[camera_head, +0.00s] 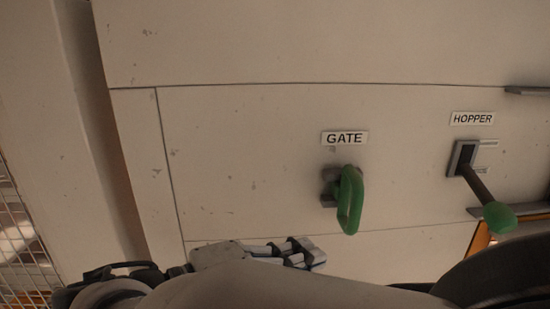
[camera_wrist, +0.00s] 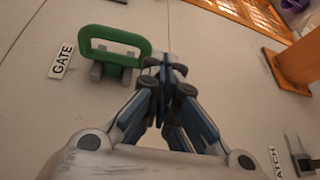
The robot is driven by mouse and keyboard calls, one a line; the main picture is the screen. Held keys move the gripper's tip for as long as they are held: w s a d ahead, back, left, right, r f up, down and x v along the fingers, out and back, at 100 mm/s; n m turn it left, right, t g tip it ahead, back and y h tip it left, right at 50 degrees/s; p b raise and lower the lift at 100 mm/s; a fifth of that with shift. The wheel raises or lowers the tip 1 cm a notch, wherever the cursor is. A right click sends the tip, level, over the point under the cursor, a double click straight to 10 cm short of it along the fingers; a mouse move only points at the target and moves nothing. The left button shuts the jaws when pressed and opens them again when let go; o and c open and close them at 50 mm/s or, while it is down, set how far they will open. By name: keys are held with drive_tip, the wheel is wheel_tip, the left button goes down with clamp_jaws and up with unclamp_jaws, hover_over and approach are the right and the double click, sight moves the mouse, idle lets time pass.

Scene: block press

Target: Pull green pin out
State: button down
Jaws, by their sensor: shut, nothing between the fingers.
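A green loop-shaped pin handle (camera_head: 350,200) sticks out of a grey bracket on the pale panel, below the GATE label (camera_head: 345,138). It also shows in the wrist view as a green loop (camera_wrist: 105,42) on grey mounts. My gripper (camera_wrist: 165,66) is shut and empty, its fingertips just beside the loop's end and apart from it as far as I can tell. In the head view my gripper (camera_head: 316,258) is below and left of the green handle.
A lever with a green knob (camera_head: 499,217) stands right of the pin, under the HOPPER label (camera_head: 473,118). The wrist view shows an orange post (camera_wrist: 298,65), an orange mesh (camera_wrist: 245,15) and a partly cut label ending in ATCH (camera_wrist: 275,160). The panel left of the pin is clear.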

sight(344, 200)
drive_tip(key=a+r+t, duration=0.1)
drive_tip(key=a+r, duration=0.1)
drive_tip(key=a+r+t+p, duration=0.1)
drive_tip(key=a+r, duration=0.1)
drive_tip(key=shift+w+r+h, duration=0.15)
drive_tip(key=shift+r+h, duration=0.1)
drive_tip(key=shift+h, duration=0.05)
drive_tip(key=shift+f, duration=0.1)
drive_tip(key=shift+b+x, duration=5.05)
drive_tip(key=shift+b, duration=2.75)
drive_tip(key=shift+d, duration=0.15)
